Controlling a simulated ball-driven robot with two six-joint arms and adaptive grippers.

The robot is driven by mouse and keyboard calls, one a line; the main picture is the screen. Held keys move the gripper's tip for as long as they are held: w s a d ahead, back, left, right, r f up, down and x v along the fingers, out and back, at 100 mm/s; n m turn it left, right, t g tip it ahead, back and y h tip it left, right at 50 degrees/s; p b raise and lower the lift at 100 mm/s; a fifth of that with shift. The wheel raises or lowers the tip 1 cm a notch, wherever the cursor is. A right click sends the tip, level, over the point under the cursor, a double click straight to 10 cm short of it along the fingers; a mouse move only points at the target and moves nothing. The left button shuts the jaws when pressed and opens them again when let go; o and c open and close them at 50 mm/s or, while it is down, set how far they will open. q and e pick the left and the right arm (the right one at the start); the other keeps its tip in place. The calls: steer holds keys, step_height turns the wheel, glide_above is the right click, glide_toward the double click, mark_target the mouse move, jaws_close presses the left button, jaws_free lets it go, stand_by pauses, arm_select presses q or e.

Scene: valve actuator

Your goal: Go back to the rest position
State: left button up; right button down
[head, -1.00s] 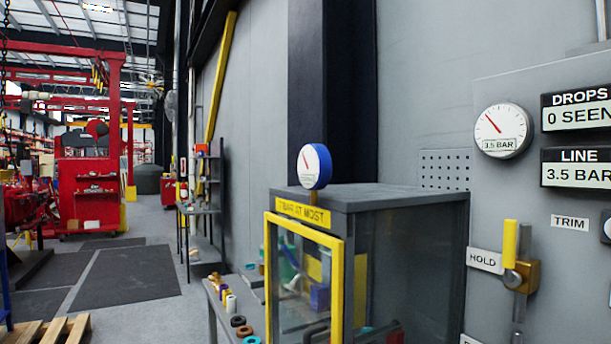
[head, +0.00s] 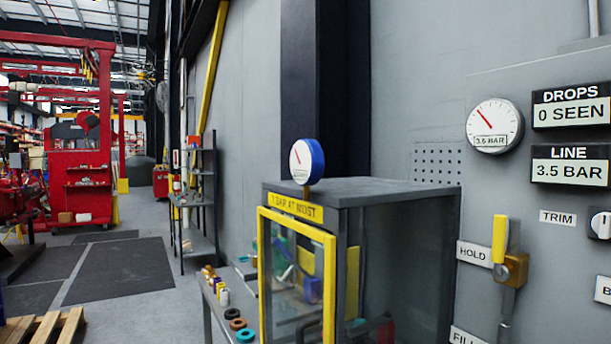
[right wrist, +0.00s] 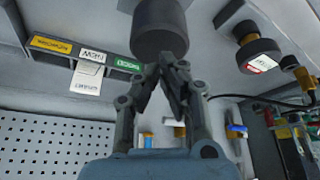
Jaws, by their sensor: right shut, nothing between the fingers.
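My right gripper (right wrist: 172,82) shows in the right wrist view, its fingertips together and nothing between them. A dark grey cylinder (right wrist: 160,28) lies just past the fingertips in that view; I cannot tell whether they touch. My left gripper is in none of the views, and neither gripper shows in the head view.
A grey cabinet with a yellow-framed glass door (head: 330,285) and a blue gauge (head: 306,161) stands ahead. The wall panel at right has a 3.5 BAR gauge (head: 494,126) and a yellow-handled valve (head: 500,240). A low bench holds rings (head: 237,323). Open floor (head: 125,265) lies left.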

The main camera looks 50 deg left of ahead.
steer(key=s+r+m+h, duration=0.1)
steer(key=s+r, duration=0.1)
steer(key=s, duration=0.7)
steer(key=s+r+m+h, duration=0.1)
steer(key=s+r, duration=0.2)
steer(key=s, duration=0.7)
steer(key=s+d+f+g+b, duration=0.15)
steer(key=f+b, duration=0.55)
steer(key=f, duration=1.3)
steer(key=d+f+g+b, duration=0.15)
steer(key=f+b, duration=0.45)
steer(key=f, duration=1.4)
steer(key=s+f+b, duration=0.5)
steer(key=s+f, duration=0.4)
steer(key=f, duration=0.4)
steer(key=s+d+f+m+b, duration=0.1)
steer(key=s+f+b, duration=0.5)
steer(key=f, duration=0.8)
steer(key=s, duration=0.3)
steer(key=shift+s+d, duration=0.2)
steer(key=shift+s, duration=0.2)
steer(key=shift+g, duration=0.3)
